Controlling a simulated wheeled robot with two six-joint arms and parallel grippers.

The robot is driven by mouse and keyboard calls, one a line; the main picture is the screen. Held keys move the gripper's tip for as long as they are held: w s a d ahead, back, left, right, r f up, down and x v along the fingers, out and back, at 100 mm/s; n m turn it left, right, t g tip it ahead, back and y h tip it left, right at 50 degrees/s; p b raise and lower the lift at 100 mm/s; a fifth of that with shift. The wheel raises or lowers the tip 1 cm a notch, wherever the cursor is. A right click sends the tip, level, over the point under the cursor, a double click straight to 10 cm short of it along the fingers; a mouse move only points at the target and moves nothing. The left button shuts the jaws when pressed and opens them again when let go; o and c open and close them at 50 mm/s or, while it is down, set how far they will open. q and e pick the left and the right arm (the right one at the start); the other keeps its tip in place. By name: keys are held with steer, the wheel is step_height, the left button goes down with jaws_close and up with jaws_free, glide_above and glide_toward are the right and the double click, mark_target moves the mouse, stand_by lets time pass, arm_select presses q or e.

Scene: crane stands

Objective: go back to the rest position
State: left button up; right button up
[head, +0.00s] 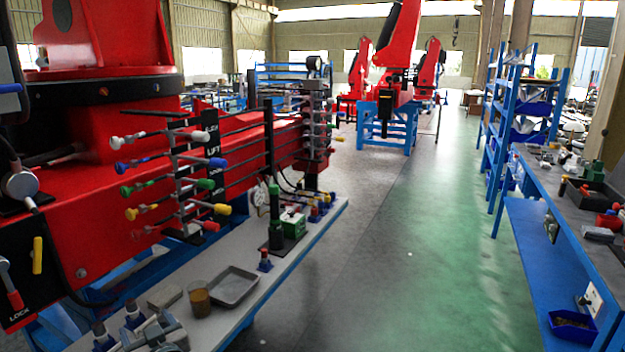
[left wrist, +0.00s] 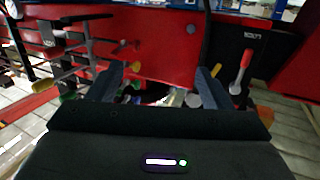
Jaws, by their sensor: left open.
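My left gripper (left wrist: 160,82) shows in the left wrist view. Its two dark fingers stand well apart with nothing held between them. Past the fingers is the red crane body (left wrist: 165,45), with small blurred items between and below the fingertips. A lever with a red handle (left wrist: 236,88) stands to the right of the fingers, on a dark plate. I cannot make out the left gripper clearly in the head view. My right gripper is in neither view.
In the head view, coloured control levers (head: 165,170) stick out from the red crane (head: 95,190). A grey bench (head: 255,300) below holds a tray (head: 234,287), a brown cup (head: 199,298) and a green bottle (head: 275,215). A blue bench (head: 560,235) stands right; the green floor (head: 420,250) between is clear.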

arm_select(q)
steer(key=s+d+f+m+g+h, duration=0.2)
steer(key=s+f+m+g+h, duration=0.25)
steer(key=s+f, duration=1)
steer(key=s+d+f+m+g+h, duration=0.2)
steer(key=s+d+h, duration=0.1)
steer(key=s, duration=0.7)
steer(key=s+d+f+m+g+h, duration=0.1)
steer(key=s+d+m+g+h, duration=0.2)
steer(key=s, duration=0.7)
steer(key=s+f+x, duration=0.1)
steer(key=s+x, duration=0.1)
steer(key=x, duration=1)
steer(key=s+d+x, duration=0.1)
steer(key=s+x, duration=0.2)
steer(key=x, duration=1)
steer(key=s+f, duration=0.5)
steer(key=f, duration=0.4)
steer(key=s+a+f+g, duration=0.1)
steer(key=s+f, duration=0.5)
steer(key=f, duration=0.4)
steer(key=shift+s+a+n, duration=0.15)
steer(key=shift+a+n, duration=0.1)
steer(key=shift+n, duration=0.2)
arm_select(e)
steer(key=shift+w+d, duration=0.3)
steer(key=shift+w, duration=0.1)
arm_select(q)
steer(key=shift+g, duration=0.25)
